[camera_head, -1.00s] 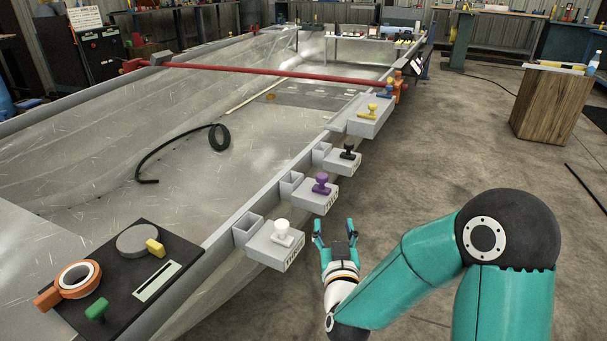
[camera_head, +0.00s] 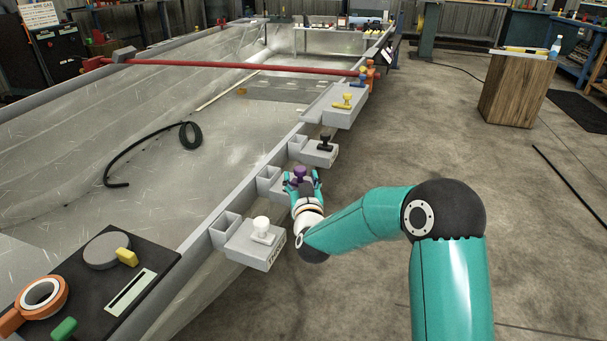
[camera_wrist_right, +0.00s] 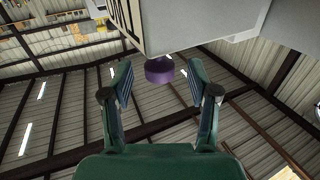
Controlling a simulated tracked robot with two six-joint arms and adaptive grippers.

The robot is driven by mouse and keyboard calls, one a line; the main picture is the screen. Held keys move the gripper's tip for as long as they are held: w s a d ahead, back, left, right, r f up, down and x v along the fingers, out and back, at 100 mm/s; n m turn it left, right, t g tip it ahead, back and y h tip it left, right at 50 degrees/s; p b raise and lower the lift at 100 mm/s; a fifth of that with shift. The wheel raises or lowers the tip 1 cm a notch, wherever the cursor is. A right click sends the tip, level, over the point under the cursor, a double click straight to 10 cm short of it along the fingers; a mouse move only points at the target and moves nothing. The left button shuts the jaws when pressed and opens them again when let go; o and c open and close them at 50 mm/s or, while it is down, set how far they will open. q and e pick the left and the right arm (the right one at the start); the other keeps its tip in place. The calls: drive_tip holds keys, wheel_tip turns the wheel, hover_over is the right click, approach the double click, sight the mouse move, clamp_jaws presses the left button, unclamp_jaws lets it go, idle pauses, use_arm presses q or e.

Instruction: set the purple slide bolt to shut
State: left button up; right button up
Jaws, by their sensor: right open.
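The purple slide bolt's knob (camera_head: 300,172) stands on its grey block on the hull's right rail, between the white and black bolts. My right gripper (camera_head: 302,182) is at this bolt, its open fingers on either side of the knob. In the right wrist view the purple knob (camera_wrist_right: 159,70) shows between and just beyond the fingertips of my open right gripper (camera_wrist_right: 158,78); I cannot tell whether they touch it. My gripper hides much of the purple bolt's block. The grey square keeper (camera_head: 268,182) is left of it. My left gripper is not in view.
The white bolt (camera_head: 262,229) sits nearer on the rail; the black bolt (camera_head: 325,143) and yellow bolt (camera_head: 347,101) sit farther along. A red bar (camera_head: 230,67) crosses the hull. The floor (camera_head: 430,130) right of the rail is mostly clear.

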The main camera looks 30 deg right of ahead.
drive_tip(key=shift+x, duration=1.5)
clamp_jaws()
